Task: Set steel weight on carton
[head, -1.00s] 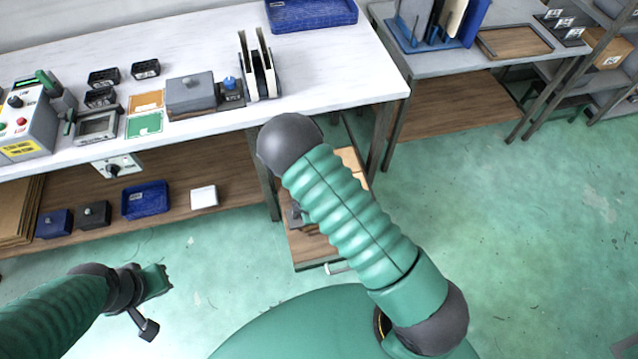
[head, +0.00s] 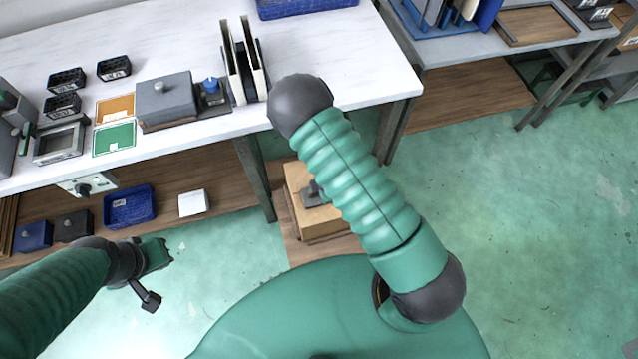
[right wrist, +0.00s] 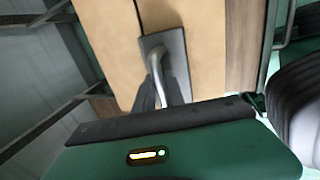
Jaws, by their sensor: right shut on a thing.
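The steel weight is a dark grey plate with a bent metal handle (right wrist: 168,66) in the right wrist view. My right gripper (right wrist: 163,97) is shut on its handle. The carton (right wrist: 204,30) is a tan box with a dark seam, directly behind the weight in that view. In the head view the carton (head: 297,178) stands low beside the bench leg, and the weight (head: 311,197) shows over its top, partly hidden by my right arm. Whether the weight touches the carton I cannot tell. My left gripper (head: 152,272) hangs at lower left, away from both; its jaws are unclear.
The white bench (head: 310,60) stands beyond, with a grey knobbed block (head: 165,98) and an upright rack (head: 243,65) on it. A blue bin (head: 130,206) sits on its lower shelf (head: 225,190). Green floor is open at right.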

